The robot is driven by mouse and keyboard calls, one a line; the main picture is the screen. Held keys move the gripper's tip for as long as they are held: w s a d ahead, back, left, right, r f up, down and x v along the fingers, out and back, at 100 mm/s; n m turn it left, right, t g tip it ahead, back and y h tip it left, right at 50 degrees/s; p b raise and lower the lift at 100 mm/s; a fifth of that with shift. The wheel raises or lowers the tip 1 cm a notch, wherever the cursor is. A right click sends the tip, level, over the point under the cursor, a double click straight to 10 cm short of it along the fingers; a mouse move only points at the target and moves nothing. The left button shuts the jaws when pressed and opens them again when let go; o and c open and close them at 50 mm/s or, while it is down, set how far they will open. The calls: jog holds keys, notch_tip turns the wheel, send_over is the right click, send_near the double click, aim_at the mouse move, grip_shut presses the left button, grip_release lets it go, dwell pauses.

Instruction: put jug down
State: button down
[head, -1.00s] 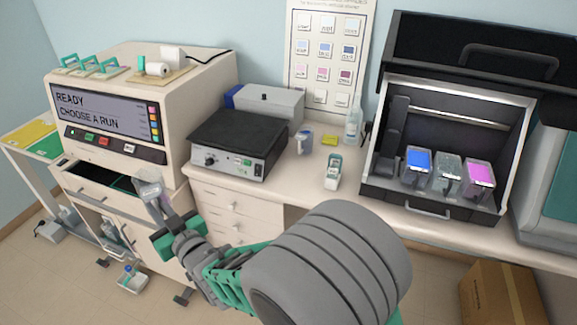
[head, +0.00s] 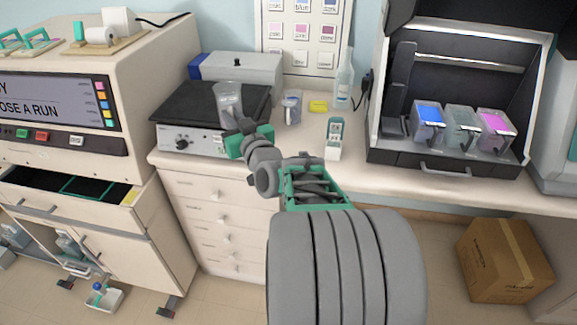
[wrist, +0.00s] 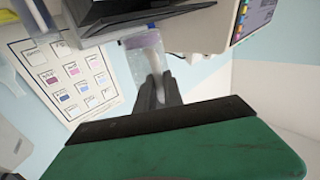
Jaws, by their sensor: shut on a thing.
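A clear, greyish jug (head: 229,98) is held in my gripper (head: 240,126). In the head view it appears in front of the dark-topped hotplate-like device (head: 190,106); I cannot tell whether it touches anything. In the wrist view the jug (wrist: 136,62) is beyond the dark fingers of my gripper (wrist: 157,88), which are shut on part of it. That view is turned, and the jug's base is hard to make out.
A mug (head: 291,108), a yellow pad (head: 318,106), a clear bottle (head: 343,92) and a small handheld device (head: 335,138) stand on the counter (head: 385,172). An open black cabinet (head: 444,168) holds coloured containers. A cream machine (head: 135,80) has an open drawer (head: 65,187).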

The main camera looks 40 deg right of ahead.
jog(key=s+d+f+b, duration=0.3)
jog(key=s+d+b, duration=1)
jog(key=s+b, duration=0.3)
jog(key=w+d+f, duration=0.1)
jog(key=w+f, duration=0.2)
jog(key=w, duration=0.1)
jog(key=w+d+f+p, duration=0.1)
jog(key=w+d+f, duration=0.1)
jog(key=w+f, duration=0.1)
jog(key=w+d+f, duration=0.1)
jog(key=w+f, duration=0.2)
jog(key=w, duration=0.2)
jog(key=shift+w+d+f, duration=0.2)
jog(key=shift+d+f, duration=0.1)
jog(key=shift+d, duration=0.1)
jog(key=shift+s+f, duration=0.1)
jog(key=shift+f, duration=1.15)
jog(key=shift+f, duration=0.1)
jog(key=shift+f, duration=0.15)
jog(key=c, duration=1.5)
grip_release()
jog(key=shift+o, duration=0.2)
